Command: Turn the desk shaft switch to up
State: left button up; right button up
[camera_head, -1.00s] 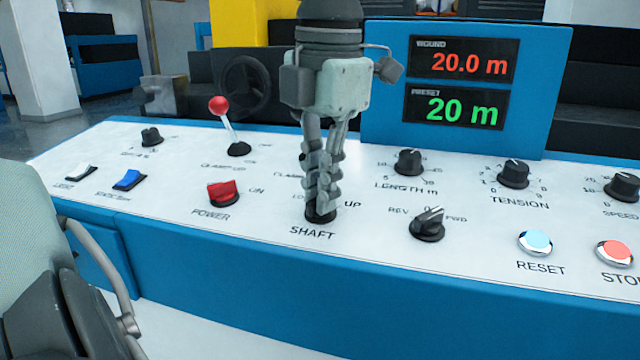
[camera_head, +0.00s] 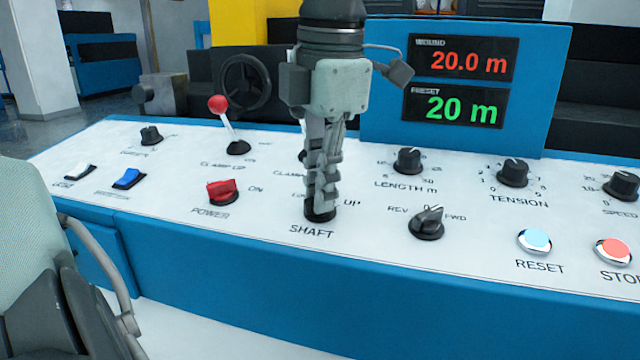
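The shaft switch (camera_head: 320,214) is a dark knob above the SHAFT label on the white control panel (camera_head: 270,212). UP is printed to its right.
A red POWER switch (camera_head: 222,192) and a red-tipped clamp lever (camera_head: 219,104) stand to the left. A REV/FWD knob (camera_head: 427,222), LENGTH knob (camera_head: 409,161) and TENSION knob (camera_head: 513,173) are to the right. Behind stands a blue display housing (camera_head: 545,90).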

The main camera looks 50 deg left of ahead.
pick_arm(q)
jog(key=o, duration=0.4)
jog(key=shift+s+f, duration=0.1)
jog(key=shift+f, duration=0.15)
jog(key=shift+r, duration=0.45)
notch_tip(320, 180, up, 11)
jog(key=d, duration=0.1)
jog(key=shift+d, duration=0.25)
jog(key=shift+s+r, duration=0.1)
jog(key=shift+s, duration=0.1)
